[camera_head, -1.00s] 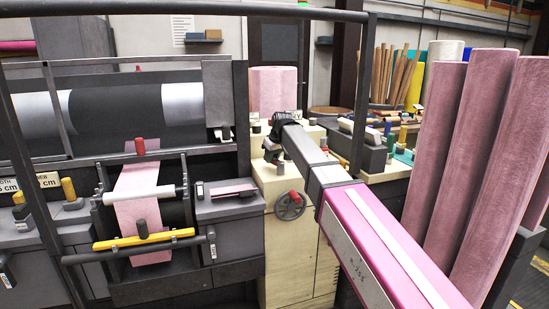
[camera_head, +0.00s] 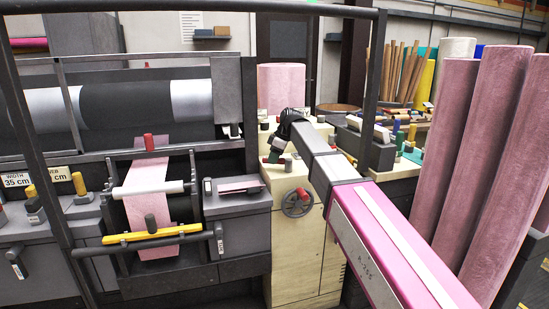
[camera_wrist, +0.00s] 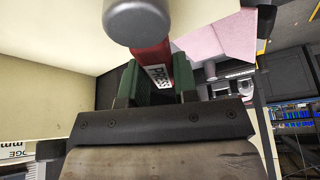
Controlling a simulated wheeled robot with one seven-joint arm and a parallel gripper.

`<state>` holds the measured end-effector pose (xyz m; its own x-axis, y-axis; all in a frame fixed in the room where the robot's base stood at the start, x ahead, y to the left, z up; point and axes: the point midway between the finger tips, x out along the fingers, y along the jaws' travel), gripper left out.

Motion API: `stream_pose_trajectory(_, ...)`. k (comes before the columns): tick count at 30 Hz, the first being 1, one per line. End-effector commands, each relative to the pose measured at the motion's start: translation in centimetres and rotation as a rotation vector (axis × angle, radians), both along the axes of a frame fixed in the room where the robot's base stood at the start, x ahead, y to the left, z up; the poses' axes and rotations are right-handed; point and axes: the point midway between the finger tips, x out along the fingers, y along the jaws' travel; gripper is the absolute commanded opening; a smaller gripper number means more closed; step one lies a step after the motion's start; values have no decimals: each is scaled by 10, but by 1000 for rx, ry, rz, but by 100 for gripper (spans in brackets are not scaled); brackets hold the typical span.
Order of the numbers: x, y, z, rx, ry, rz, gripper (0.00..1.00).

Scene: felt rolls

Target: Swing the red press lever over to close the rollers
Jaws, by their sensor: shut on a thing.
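The red press lever (camera_wrist: 152,56) with a grey rounded end shows large in the wrist view, with a white label reading PRESS. My gripper (camera_wrist: 158,82) has green fingers on both sides of the lever and is shut on it. In the head view my gripper (camera_head: 277,157) is at the top of the cream cabinet, and a small red part of the lever (camera_head: 265,160) shows beside it. The rollers (camera_head: 150,105) are dark with pale bands, at left. The lever's pivot is hidden.
A handwheel (camera_head: 298,202) with a red handle sits on the cream cabinet (camera_head: 292,250) just below my gripper. Tall pink felt rolls (camera_head: 490,150) stand close at right. A dark upright post (camera_head: 366,90) rises behind my arm. A yellow bar (camera_head: 140,236) crosses the machine's front.

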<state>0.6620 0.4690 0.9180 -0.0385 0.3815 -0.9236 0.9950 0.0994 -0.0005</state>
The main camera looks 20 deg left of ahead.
Motion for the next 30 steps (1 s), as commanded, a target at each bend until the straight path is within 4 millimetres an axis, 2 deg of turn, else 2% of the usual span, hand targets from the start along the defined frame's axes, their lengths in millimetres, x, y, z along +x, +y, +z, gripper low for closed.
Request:
stream_pose_trajectory(19,-3,-1,0,-3,-1,51,0)
stream_pose_trajectory(20,-3,-1,0,-3,-1,51,34)
stream_pose_trajectory(21,-3,-1,0,-2,-1,51,47)
stream_pose_trajectory(22,-3,-1,0,-2,0,50,53)
stream_pose_trajectory(30,-3,-1,0,-1,-1,49,53)
